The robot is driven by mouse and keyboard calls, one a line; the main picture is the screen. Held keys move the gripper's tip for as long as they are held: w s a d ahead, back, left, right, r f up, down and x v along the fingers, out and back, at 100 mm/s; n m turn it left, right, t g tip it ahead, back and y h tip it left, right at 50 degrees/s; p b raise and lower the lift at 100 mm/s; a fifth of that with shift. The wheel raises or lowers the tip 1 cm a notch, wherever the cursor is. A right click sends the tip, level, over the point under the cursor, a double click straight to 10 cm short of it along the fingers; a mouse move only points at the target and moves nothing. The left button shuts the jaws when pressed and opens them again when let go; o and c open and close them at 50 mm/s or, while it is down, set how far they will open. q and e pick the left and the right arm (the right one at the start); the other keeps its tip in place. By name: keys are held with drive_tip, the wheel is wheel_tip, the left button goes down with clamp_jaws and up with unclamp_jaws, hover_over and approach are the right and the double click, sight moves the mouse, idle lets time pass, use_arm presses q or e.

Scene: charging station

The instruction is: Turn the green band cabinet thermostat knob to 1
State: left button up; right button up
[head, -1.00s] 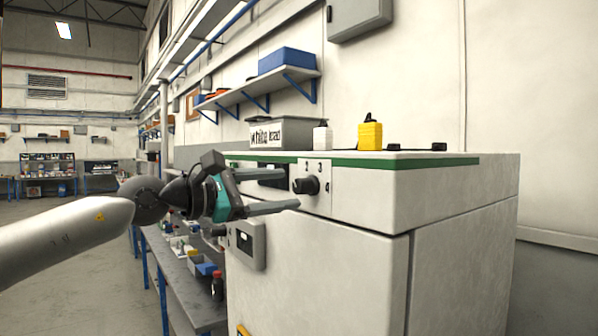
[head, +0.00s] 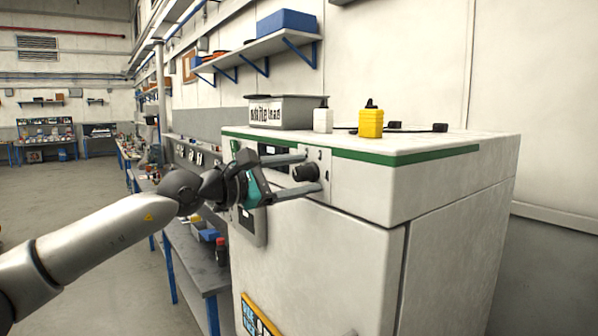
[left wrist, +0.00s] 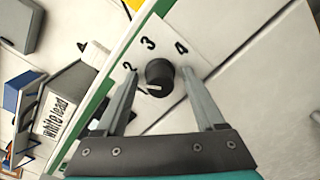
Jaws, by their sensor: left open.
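The white cabinet with a green band (head: 405,158) along its top edge stands at the centre right in the head view. Its black thermostat knob (head: 305,172) sits on the front panel. In the left wrist view the knob (left wrist: 159,76) is ringed by the numerals 2, 3 and 4; its pale mark points toward the lower left of the picture. My right gripper is not in view.
A grey bin labelled "white lead" (head: 285,112), a white bottle (head: 323,119) and a yellow bottle (head: 370,122) stand on the cabinet top. A wall shelf (head: 262,48) hangs above. A workbench (head: 203,268) with several items runs left of the cabinet.

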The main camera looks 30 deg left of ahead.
use_arm(q)
drive_tip(key=shift+c, duration=0.4)
clamp_jaws()
drive_tip(key=shift+n, duration=0.3)
drive_tip(key=n+b, duration=0.1)
drive_tip(key=n, duration=0.4)
drive_tip(key=shift+n, duration=0.3)
drive_tip(key=n, duration=0.5)
drive_tip(key=shift+n, duration=0.3)
idle(0.5)
drive_tip(key=shift+o, duration=0.4)
unclamp_jaws()
drive_tip(key=shift+s+f+b, duration=0.1)
drive_tip(key=shift+b, duration=0.25)
